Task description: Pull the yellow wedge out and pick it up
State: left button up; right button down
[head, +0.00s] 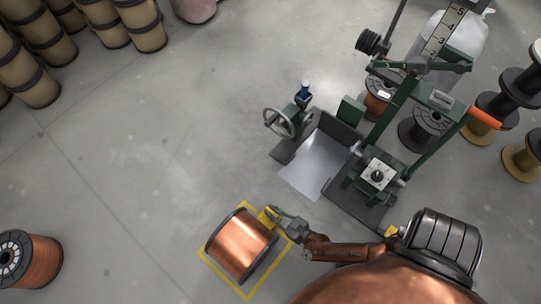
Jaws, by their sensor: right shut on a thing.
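The yellow wedge (265,217) is at the upper right side of a large copper spool (242,245). The spool lies on its side within a yellow square marked on the floor. My right gripper (274,216) is shut on the wedge, close beside the spool's right flange. The fingers hide part of the wedge, and I cannot tell whether it touches the floor or the spool. My left gripper does not show.
A green machine (415,130) with a grey sheet ramp (312,168) and a handwheel (279,123) stands behind. Brown drums (36,85) fill the upper left. The floor between is clear.

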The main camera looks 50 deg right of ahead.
jog(key=shift+s+d, duration=0.2)
jog(key=shift+d, duration=2.5)
jog(key=c, duration=1.8)
grip_release()
jog(key=shift+c, duration=0.2)
jog(key=shift+a, duration=0.1)
jog(key=v, duration=1.2)
